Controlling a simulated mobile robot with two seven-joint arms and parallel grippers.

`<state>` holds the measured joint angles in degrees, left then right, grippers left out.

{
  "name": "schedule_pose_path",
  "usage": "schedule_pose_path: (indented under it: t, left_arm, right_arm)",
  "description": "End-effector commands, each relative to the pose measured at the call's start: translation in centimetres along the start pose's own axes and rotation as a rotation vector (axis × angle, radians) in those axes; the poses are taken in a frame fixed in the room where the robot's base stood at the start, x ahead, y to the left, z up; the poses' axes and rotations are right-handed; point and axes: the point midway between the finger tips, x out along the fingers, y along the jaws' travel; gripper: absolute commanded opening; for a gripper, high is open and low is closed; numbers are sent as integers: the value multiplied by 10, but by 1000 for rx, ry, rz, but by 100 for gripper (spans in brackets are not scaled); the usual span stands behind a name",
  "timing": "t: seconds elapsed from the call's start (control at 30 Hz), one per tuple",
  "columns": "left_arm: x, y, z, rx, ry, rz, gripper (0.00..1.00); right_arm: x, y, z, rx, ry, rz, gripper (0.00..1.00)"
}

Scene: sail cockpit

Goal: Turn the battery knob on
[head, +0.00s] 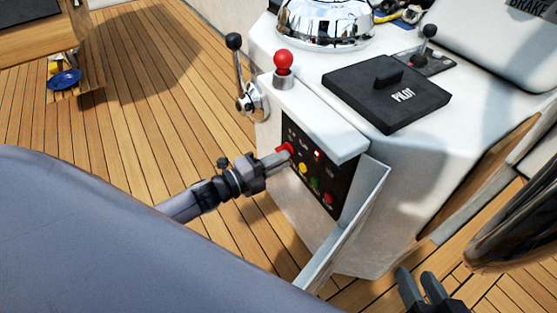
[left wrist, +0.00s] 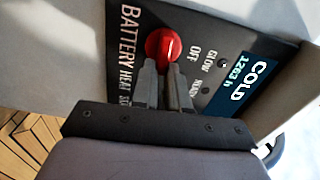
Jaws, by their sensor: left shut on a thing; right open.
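The red battery knob (head: 287,149) sits at the upper left of the black panel (head: 324,191) on the white console's side. My left gripper (head: 280,156) reaches in from the left, shut on this knob. In the left wrist view the round red knob (left wrist: 164,44) shows above the fingertips (left wrist: 165,68), with "BATTERY" on its left and "OFF" on its right. The fingers hide its lower part, and I cannot tell its setting. My right gripper (head: 420,283) is open and empty at the bottom right, apart from the console.
The panel carries yellow, green and red buttons and a display (left wrist: 252,75) reading "COLD 1263 h". An open white flap (head: 352,222) stands at the panel's right. Wooden deck lies left.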

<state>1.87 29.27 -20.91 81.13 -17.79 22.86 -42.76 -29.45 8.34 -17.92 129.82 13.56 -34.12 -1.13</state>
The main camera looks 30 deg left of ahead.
Motion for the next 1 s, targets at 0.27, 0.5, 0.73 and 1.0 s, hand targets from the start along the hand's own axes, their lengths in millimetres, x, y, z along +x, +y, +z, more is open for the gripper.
schedule_pose_path:
  t: [0.27,0.5,0.73,1.0]
  left_arm:
    - [-1,2,-1,57,1,2,0]
    - [-1,2,0,64,1,2,0]
    - [-1,2,0,64,1,2,30]
    - [0,2,0,62,0,1,39]
  right_arm:
    - [2,-1,-5,-2,13,-7,43]
    - [2,-2,-7,-2,18,-9,43]
    - [2,-2,-7,-2,18,-9,43]
    - [1,-2,-4,1,13,-9,43]
